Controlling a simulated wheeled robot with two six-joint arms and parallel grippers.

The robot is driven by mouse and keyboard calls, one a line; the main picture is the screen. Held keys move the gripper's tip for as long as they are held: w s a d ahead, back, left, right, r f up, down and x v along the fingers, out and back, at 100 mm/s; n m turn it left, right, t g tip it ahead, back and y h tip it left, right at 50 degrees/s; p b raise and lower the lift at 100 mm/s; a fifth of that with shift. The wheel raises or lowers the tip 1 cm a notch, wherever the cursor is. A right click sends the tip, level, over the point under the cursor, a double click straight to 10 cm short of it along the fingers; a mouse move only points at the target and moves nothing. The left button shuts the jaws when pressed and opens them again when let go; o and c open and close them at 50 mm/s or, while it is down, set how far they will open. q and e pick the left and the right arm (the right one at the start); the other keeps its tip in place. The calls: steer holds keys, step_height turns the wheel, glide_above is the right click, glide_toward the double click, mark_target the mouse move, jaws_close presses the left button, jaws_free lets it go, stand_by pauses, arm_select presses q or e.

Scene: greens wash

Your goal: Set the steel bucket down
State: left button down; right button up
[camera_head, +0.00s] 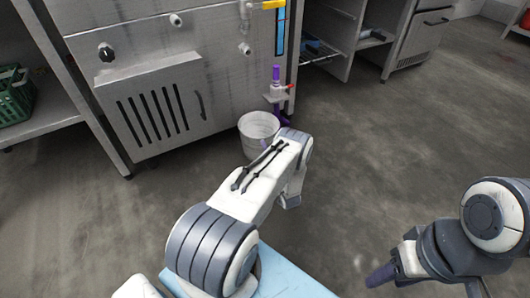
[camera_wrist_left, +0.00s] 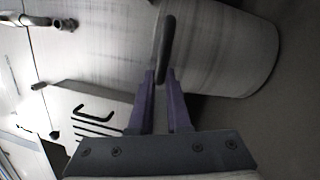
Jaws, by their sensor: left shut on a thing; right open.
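The steel bucket (camera_head: 258,124) is a pale grey, open-topped pail in front of the steel unit, near its right corner. In the left wrist view its wall (camera_wrist_left: 232,50) fills the upper right, and a dark handle (camera_wrist_left: 166,48) stands out from it. My left gripper (camera_head: 283,119) is at the bucket's right side. Its purple fingers (camera_wrist_left: 163,77) are shut on that handle. My forearm hides part of the bucket's lower side, and I cannot tell whether its base touches the floor. My right gripper (camera_head: 382,275) is open and empty at the lower right, far from the bucket.
The steel unit (camera_head: 205,58) with a louvred panel (camera_head: 158,108) stands behind the bucket. A green crate (camera_head: 14,96) sits on a shelf at left. Bare floor (camera_head: 400,150) lies open to the right.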

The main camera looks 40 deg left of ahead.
arm_select(q)
steer(key=shift+r, duration=0.15)
steer(key=shift+f, duration=0.2)
steer(key=c, duration=0.9)
jaws_free()
